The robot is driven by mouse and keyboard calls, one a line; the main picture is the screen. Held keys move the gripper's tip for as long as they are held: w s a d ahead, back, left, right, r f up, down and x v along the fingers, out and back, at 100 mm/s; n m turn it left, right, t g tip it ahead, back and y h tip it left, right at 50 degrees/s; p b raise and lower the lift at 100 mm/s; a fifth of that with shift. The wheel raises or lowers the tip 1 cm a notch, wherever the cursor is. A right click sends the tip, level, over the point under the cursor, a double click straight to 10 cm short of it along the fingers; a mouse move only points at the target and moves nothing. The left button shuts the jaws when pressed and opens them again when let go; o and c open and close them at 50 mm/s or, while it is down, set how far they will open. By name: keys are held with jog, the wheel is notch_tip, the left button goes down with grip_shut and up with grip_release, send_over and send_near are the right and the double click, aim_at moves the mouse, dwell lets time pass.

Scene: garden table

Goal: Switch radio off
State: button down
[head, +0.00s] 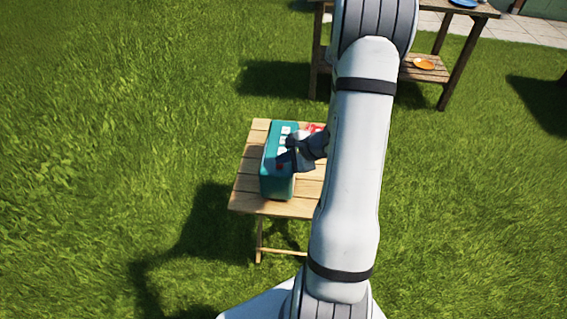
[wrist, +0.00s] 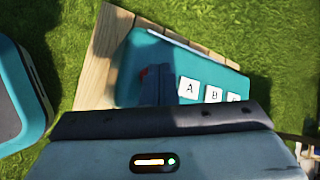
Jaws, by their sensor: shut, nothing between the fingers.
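The teal radio (head: 277,180) stands on a small slatted wooden table (head: 247,197) in the head view. White buttons run along its top; in the wrist view the radio (wrist: 133,62) shows white keys lettered A and B and part of another. A small red part (wrist: 144,72) shows beside my fingers in the wrist view. My gripper (head: 281,163) is shut and empty, with its fingertips over the near end of the radio's top. In the wrist view my gripper (wrist: 157,75) points down at the top, left of key A. I cannot tell whether the tips touch it; they hide part of the top.
A red and white item (head: 315,128) lies on the table behind the radio, partly hidden by my arm. A taller wooden table (head: 455,12) with an orange plate (head: 424,63) on its lower shelf stands behind. Open grass lies left.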

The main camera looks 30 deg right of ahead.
aim_at(283, 166)
jog(key=shift+r, duration=0.25)
notch_tip(283, 166, up, 6)
jog(key=p, duration=0.3)
dwell(0.4)
dwell(0.3)
